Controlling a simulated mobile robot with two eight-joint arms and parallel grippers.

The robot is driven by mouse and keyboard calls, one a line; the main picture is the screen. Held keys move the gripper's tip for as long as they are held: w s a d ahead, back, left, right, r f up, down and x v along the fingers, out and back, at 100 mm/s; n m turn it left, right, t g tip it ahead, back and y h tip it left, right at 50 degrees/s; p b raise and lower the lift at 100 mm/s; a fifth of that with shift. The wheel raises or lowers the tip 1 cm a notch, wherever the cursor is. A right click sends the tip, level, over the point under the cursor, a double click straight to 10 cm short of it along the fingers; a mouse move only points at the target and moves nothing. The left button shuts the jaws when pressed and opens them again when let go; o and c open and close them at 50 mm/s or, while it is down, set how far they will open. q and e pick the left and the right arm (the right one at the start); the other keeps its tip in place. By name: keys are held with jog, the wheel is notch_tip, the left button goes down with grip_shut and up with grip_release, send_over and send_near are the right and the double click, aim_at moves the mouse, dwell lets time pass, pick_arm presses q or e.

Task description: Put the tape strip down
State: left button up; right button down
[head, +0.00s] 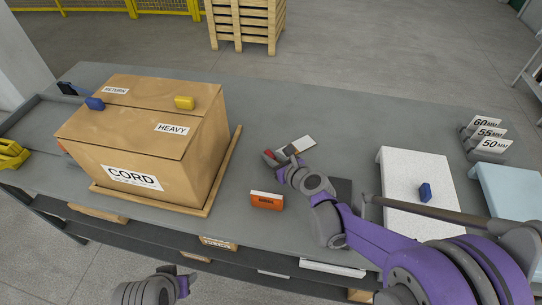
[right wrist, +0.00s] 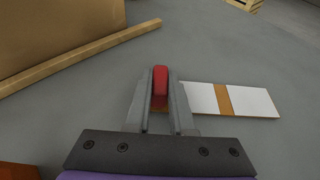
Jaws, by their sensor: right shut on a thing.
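My right gripper (head: 275,157) is shut on a small piece with a red block-shaped top (right wrist: 160,87) and a brown bit below it. I take this piece for the tape strip; most of its lower part is hidden between the fingers (right wrist: 159,103). It is low over the grey table, and I cannot tell whether it touches. A white card (right wrist: 259,101) with a brown band across it lies flat just right of the fingers; it also shows in the head view (head: 302,143). My left gripper (head: 180,282) is at the bottom edge, its jaws unclear, away from the table things.
A large carton (head: 185,140) marked CORD and HEAVY stands on a wooden frame (head: 222,180) at the left. An orange box (head: 266,200) sits in front of my right gripper. The table behind the card is bare.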

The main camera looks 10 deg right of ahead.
jog(key=c, duration=0.8)
grip_release()
jog(key=shift+f, duration=0.1)
